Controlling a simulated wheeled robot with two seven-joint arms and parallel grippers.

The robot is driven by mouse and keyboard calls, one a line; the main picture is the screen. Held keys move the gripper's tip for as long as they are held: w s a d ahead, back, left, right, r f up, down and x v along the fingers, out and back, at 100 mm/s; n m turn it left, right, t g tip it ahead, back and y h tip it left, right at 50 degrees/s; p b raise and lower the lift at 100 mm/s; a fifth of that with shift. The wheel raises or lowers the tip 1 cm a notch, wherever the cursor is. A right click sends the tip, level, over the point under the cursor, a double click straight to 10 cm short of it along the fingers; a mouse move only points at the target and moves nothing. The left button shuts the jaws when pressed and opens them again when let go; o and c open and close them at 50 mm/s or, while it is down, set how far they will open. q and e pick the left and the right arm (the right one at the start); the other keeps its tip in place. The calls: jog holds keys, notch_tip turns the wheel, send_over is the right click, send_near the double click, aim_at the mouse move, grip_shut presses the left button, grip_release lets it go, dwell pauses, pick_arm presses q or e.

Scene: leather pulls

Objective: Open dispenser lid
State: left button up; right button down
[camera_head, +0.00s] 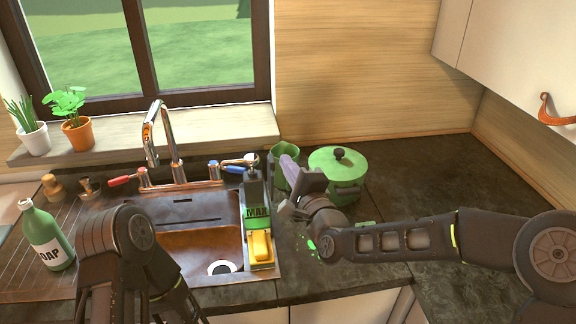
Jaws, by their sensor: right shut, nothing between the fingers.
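A green and black bottle-like dispenser with a "MAX" label (257,212) stands at the right rim of the sink. Its dark top (254,188) looks closed, but the detail is too small to be sure. My right gripper (289,170) is shut and empty, just right of the dispenser's top and apart from it in the picture. It overlaps the front of a green cup (283,155). My left arm comes in at the lower left; its gripper is out of view.
A green lidded pot (338,170) stands right behind my right gripper. A yellow sponge (260,246) lies in front of the dispenser. The sink (195,242) has a tall faucet (165,145). A soap bottle (46,238) stands left. The counter at the back right is clear.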

jog(key=shift+s+a+r+n+b, duration=0.2)
jog(key=shift+a+n+b, duration=0.3)
jog(key=shift+b, duration=0.3)
jog(key=shift+d, duration=0.15)
jog(key=b+v, duration=0.2)
jog(key=v, duration=0.5)
jog(key=shift+s, duration=0.25)
jog(key=shift+d, duration=0.1)
